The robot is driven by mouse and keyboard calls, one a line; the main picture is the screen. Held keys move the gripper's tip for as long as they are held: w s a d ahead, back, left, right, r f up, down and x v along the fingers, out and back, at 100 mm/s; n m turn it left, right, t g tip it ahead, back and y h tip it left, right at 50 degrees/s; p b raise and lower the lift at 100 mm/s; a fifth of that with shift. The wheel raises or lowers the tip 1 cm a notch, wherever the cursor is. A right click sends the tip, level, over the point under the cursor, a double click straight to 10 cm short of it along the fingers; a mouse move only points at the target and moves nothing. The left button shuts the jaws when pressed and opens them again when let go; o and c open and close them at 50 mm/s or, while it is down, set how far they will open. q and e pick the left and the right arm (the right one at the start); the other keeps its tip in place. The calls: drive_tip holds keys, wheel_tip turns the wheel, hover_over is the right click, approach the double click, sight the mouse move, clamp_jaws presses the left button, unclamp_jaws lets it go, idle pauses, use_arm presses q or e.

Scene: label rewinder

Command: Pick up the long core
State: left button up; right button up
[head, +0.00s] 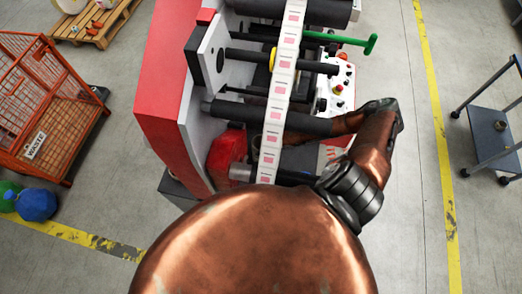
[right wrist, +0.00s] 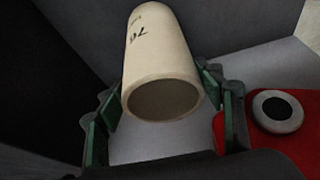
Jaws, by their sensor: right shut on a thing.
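In the right wrist view, a cream cardboard core (right wrist: 160,58) with "76" printed on its side has its open end towards the camera. My right gripper (right wrist: 163,98) has its green-padded fingers on either side of this core and is shut on it. My left gripper is not in view.
A white label strip (head: 275,110) runs over the rewinder's dark rollers (head: 270,117). A control panel (head: 340,85) with buttons and a green handle (head: 345,39) are close to my right arm. An orange waste cage (head: 45,100) stands left, a grey cart (head: 490,130) right.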

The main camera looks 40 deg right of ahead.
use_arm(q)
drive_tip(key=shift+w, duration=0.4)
use_arm(e)
drive_tip(key=c, duration=0.6)
drive_tip(key=shift+c, duration=0.2)
